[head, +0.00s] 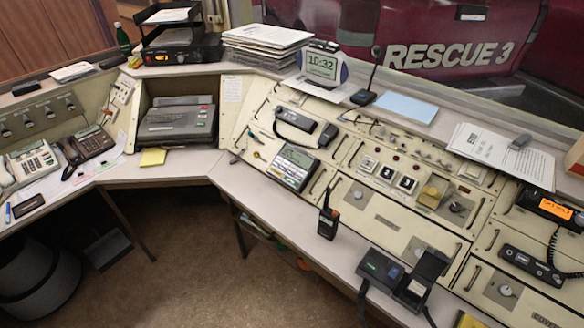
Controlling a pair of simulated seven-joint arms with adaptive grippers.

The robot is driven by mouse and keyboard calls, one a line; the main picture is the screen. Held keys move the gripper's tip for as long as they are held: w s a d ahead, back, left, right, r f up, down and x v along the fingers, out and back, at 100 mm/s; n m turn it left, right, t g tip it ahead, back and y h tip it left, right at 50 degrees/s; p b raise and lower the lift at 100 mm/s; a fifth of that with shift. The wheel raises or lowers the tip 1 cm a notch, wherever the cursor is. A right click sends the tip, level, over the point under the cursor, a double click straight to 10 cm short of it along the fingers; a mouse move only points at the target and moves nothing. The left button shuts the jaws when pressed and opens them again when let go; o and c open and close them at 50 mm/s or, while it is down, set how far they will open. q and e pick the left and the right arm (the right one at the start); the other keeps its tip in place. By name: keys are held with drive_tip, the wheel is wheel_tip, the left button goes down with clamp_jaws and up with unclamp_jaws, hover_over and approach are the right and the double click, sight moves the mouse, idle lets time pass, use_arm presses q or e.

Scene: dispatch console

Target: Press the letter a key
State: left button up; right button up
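No key with a readable letter a shows in the head view. Three square keys sit in a row on the sloped console panel: a left one (368,163), a middle one (387,172) and a right one (407,184). Neither of my grippers is in view.
A handheld radio (328,220) stands on the desk edge below the panel. Two black devices (380,268) (423,272) sit near the front. A corded handset (296,121), a clock (322,65) and papers (500,154) are higher up. The desk left of the radio (260,195) is clear.

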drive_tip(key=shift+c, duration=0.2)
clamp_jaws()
